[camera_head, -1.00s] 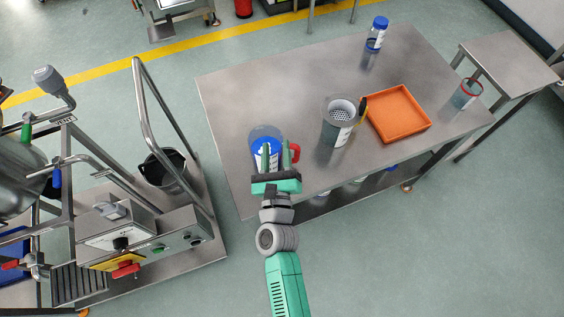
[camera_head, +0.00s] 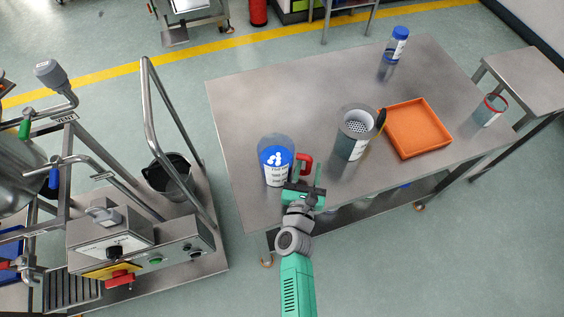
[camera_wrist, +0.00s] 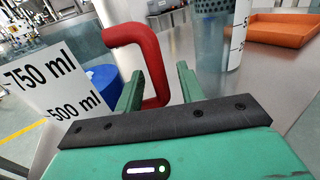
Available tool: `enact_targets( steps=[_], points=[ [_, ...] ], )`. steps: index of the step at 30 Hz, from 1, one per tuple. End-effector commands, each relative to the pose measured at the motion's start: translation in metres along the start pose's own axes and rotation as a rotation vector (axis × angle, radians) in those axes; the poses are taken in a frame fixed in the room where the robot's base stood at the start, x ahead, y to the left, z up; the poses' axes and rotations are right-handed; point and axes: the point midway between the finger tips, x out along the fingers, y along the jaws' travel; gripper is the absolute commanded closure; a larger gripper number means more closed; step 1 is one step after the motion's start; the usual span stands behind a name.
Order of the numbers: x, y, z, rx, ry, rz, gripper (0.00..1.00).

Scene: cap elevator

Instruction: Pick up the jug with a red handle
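The jug (camera_head: 277,160) is clear, with blue contents, white pieces on top and a white label. It stands upright on the steel table, near its front left. Its red handle (camera_head: 305,164) points right; in the wrist view the handle (camera_wrist: 153,58) is in the middle, beside the jug's 750 ml label (camera_wrist: 45,82). My gripper (camera_head: 307,176) is at the handle side of the jug. In the wrist view my gripper (camera_wrist: 160,84) is open, with the lower part of the handle seen between its fingers. I cannot tell whether a finger touches it.
A grey container with a perforated top (camera_head: 354,133) stands right of the handle. Further right are an orange tray (camera_head: 418,128) and a red-rimmed cup (camera_head: 490,110). A blue-lidded bottle (camera_head: 397,44) stands at the back. The table (camera_head: 300,98) is clear behind the jug.

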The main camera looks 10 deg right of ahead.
Motion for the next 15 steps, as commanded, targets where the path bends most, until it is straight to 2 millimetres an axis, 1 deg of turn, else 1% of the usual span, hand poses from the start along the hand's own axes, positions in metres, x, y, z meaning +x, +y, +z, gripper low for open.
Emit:
enact_targets(
  steps=[1,3,8,9,11,12,15],
  points=[
    [0.0053,0.0,-0.0024,-0.001,0.001,0.0,0.61],
    [0.009,0.0002,-0.0014,-0.002,0.001,0.001,0.61],
    [0.0091,0.0002,-0.0009,-0.002,0.001,0.001,0.61],
    [0.0091,0.0001,-0.0008,-0.002,0.001,0.001,0.63],
    [0.009,0.0001,-0.0008,-0.002,0.001,0.001,0.75],
    [0.009,0.0002,-0.0008,-0.002,0.001,0.001,0.83],
    [0.0089,0.0001,-0.0008,-0.002,0.001,0.001,1.0]
  ],
)
